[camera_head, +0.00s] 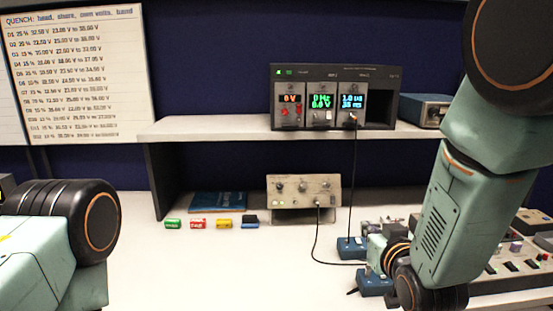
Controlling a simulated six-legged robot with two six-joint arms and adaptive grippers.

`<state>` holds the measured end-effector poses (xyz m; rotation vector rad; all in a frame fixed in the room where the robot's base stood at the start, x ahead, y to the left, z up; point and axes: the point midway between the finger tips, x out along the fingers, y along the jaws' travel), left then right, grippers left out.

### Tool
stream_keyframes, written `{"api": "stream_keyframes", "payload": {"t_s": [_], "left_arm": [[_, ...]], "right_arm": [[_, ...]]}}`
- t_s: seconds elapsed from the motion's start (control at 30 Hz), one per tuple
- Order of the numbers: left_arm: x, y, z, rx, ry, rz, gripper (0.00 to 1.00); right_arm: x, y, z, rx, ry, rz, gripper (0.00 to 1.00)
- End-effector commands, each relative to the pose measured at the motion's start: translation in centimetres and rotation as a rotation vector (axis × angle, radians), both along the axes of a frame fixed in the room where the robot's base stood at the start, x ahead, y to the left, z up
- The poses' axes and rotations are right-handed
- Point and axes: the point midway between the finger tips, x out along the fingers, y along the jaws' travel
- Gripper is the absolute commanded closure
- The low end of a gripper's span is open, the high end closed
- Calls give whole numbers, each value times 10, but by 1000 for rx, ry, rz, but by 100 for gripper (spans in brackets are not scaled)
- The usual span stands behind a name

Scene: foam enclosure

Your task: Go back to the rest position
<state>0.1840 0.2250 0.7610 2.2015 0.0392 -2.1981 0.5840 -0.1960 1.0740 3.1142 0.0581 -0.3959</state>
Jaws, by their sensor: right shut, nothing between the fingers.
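My right arm (445,205) comes down from the upper right, and its wrist is low over the bench. My right gripper (374,242) is small and partly hidden by my own arm. It is shut and empty, close to the small blue boxes on the bench; I cannot tell whether it touches them. My left arm (60,240) shows at the lower left edge, and its gripper is out of view.
A blue box (350,247) with a black cable and another blue box (373,285) are near my right wrist. A beige instrument (303,190) stands behind. A rack with displays (335,97) is on the shelf (220,128). A control panel (515,268) is at right. The bench's left middle is clear.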

Motion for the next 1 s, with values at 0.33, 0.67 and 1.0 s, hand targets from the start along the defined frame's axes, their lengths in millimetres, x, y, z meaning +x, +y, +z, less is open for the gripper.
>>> {"api": "stream_keyframes", "payload": {"t_s": [0.33,0.67,1.0], "left_arm": [[0,0,-2,0,0,0,58],[0,0,-16,0,-1,0,58],[0,0,-45,0,0,0,58]], "right_arm": [[-24,-7,-47,-45,180,-1,100],[-95,-19,-156,-55,487,-12,100],[-260,-30,-306,-31,986,-24,100]]}}
